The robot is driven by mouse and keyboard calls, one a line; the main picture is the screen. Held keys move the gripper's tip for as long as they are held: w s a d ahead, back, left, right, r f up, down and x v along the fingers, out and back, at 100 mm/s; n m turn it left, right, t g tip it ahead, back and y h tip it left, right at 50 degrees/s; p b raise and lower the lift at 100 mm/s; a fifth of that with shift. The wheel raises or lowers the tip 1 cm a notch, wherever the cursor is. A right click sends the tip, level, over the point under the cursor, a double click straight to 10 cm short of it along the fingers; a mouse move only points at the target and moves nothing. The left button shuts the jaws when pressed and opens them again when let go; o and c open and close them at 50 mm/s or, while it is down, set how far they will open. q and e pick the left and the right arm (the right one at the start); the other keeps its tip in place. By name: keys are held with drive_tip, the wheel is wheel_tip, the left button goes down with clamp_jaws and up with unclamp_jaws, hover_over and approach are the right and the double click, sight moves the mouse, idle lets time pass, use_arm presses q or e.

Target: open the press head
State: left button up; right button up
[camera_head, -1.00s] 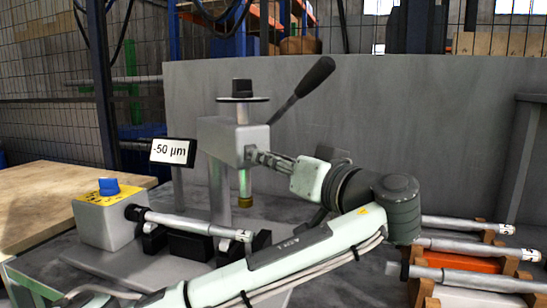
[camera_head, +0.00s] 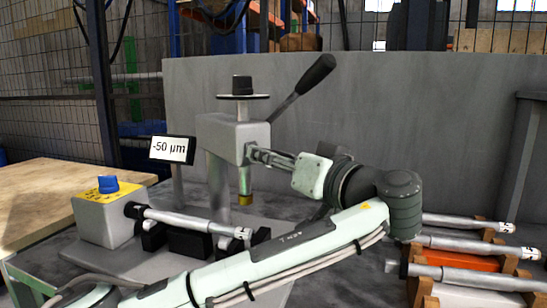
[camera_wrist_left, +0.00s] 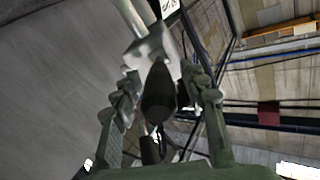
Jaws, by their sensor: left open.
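The press head (camera_head: 233,140) is a grey block on a column, with a round dial on top and a short rod with a brass tip below. Its lever has a black handle (camera_head: 316,76) that slants up to the right. My left gripper (camera_head: 258,154) is open and empty, below the handle and in line with the right side of the press head. In the left wrist view the black handle (camera_wrist_left: 158,98) shows between the fingers of my left gripper (camera_wrist_left: 163,88), with the grey press head (camera_wrist_left: 158,48) beyond. I cannot tell the depth gap. My right gripper is out of view.
A display reading -50 µm (camera_head: 172,149) stands left of the press head. A box with a blue knob (camera_head: 108,186) and a clamped metal shaft (camera_head: 190,222) sit in front. Several shafts lie on a rack (camera_head: 470,262) at right. A grey panel (camera_head: 420,120) stands behind.

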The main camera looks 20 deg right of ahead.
use_arm(q)
wheel_tip(320, 180, up, 10)
idle(0.5)
